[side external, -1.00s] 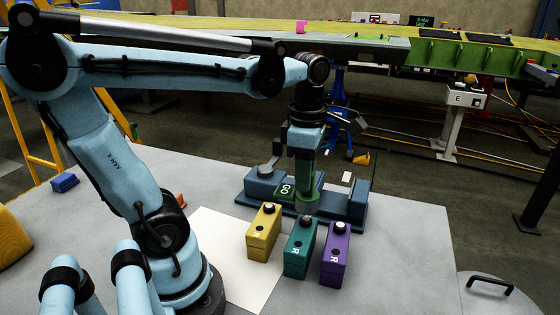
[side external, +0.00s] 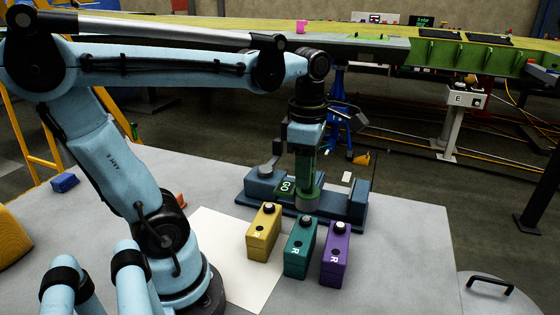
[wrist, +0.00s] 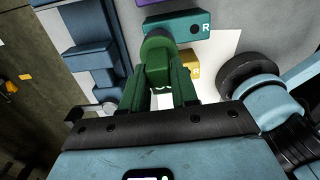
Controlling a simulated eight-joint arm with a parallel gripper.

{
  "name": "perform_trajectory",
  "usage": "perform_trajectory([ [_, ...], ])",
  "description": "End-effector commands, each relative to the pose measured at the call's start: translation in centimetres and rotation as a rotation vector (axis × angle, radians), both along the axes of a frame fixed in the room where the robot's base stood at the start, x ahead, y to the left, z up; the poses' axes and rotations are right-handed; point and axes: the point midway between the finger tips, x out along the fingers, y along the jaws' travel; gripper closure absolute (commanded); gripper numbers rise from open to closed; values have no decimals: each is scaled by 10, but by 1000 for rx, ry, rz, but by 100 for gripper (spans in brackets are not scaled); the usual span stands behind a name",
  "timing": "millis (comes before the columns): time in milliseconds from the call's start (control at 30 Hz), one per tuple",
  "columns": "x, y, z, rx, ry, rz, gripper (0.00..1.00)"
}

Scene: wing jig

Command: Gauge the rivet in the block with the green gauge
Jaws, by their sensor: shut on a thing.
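My gripper (side external: 306,178) is shut on the green gauge (side external: 286,187), which carries a "GO" label. The gauge is held upright at the blue stand, behind the blocks; whether it touches the stand is hidden. In the wrist view the gauge (wrist: 158,52) sits between the fingers of my gripper (wrist: 170,85), its round end near the teal block. A yellow block (side external: 262,241), a teal block (side external: 298,259) and a purple block (side external: 335,263) stand in a row in front, each marked "R" with a dark round piece on top. The gauge is apart from their tops.
The blue stand (side external: 352,208) has raised posts on both sides of my gripper. A white sheet (side external: 222,240) lies left of the blocks. A small blue box (side external: 65,182) is at the table's far left. The grey table right of the blocks is clear.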

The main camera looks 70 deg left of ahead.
Motion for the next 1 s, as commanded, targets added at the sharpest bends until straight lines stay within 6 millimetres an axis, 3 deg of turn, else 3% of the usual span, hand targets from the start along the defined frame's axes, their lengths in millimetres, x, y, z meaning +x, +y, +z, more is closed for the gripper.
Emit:
perform_trajectory([
  [467,53,-45,29,0,-1,-163,100],
  [1000,55,-47,-11,0,-1,-168,100],
])
